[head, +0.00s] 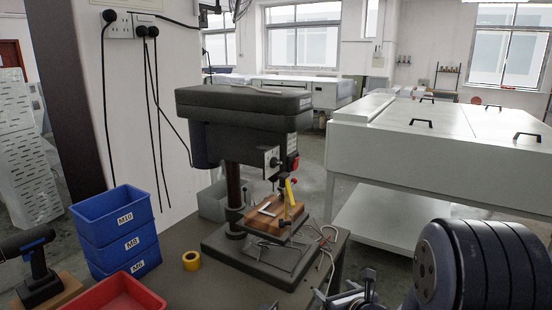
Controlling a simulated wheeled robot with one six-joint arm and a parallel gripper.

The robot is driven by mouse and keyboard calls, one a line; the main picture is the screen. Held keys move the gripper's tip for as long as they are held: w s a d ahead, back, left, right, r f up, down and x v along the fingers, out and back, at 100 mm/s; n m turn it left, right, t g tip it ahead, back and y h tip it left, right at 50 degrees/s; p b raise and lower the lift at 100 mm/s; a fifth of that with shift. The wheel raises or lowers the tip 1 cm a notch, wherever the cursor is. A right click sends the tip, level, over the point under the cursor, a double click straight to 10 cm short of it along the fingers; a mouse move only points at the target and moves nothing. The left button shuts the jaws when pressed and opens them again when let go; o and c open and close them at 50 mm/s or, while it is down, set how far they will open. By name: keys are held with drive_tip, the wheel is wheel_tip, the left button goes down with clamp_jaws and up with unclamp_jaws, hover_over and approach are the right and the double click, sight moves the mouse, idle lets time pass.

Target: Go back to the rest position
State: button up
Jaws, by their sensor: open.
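My gripper (345,296) shows at the bottom edge, right of centre, partly cut off by the frame. It looks open, with nothing seen between its fingers. The dark ribbed link of my arm fills the lower right corner. The gripper is in front of the workbench (215,285), near its right end. I cannot tell its exact height above the bench.
A drill press (245,120) stands on the bench with a wooden block (268,226) on its table. Blue bins (118,232), a red tray (118,296), yellow tape (191,260) and a cordless drill (36,265) are at left. A white cabinet (440,160) stands behind at right.

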wheel_tip(320, 180, down, 7)
drive_tip(key=b, duration=0.6)
drive_tip(key=shift+f+b, duration=0.15)
drive_tip(key=shift+b, duration=0.15)
